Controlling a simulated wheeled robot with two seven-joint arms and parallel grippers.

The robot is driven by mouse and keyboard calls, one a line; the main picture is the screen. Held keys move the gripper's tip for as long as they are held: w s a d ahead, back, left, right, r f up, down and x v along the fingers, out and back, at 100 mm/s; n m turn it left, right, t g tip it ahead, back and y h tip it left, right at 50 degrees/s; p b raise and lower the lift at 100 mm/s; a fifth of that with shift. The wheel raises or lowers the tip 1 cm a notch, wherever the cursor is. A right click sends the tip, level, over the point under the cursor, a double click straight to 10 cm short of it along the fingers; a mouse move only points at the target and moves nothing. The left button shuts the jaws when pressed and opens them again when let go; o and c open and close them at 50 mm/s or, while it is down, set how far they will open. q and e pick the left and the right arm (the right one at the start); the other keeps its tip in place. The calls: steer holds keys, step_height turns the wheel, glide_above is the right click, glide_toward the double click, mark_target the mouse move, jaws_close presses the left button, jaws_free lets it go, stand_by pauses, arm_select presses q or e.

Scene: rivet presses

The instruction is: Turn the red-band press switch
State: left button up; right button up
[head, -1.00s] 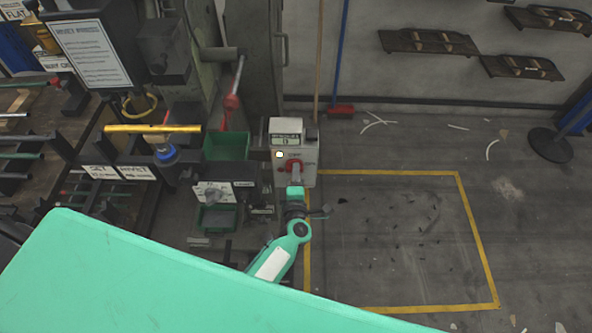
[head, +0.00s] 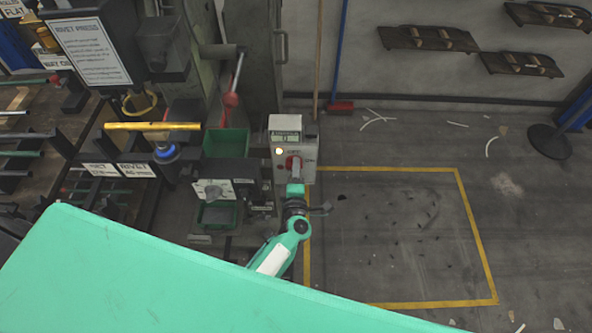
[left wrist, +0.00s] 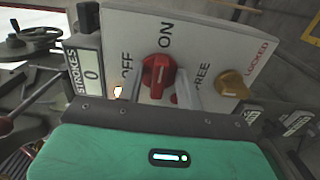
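The red switch knob (head: 292,163) sits on the front of a light control box (head: 308,160) on the press. In the left wrist view the red knob (left wrist: 158,72) is in the middle of the white panel, its grip bar pointing about toward the ON label, with OFF at left and FREE at right. My left gripper (head: 295,182) is right at the knob in the head view. In the left wrist view its pale fingers reach to either side of the knob's bar, with a small gap seemingly showing at right; firm contact cannot be made out. My right gripper is out of view.
A strokes display (left wrist: 91,75) reads 0, and a small lamp (left wrist: 118,91) is lit. A yellow knob (left wrist: 232,84) is beside LOCKED. A green bin (head: 226,144) and a red-ended lever (head: 231,98) stand left of the box. A yellow-taped floor area at right is mostly clear.

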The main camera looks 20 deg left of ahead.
arm_select(q)
steer(key=b+v, duration=0.1)
steer(key=v, duration=1.3)
steer(key=shift+b, duration=0.4)
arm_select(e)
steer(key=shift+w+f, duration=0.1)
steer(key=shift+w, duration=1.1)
arm_select(q)
steer(key=shift+w, duration=0.15)
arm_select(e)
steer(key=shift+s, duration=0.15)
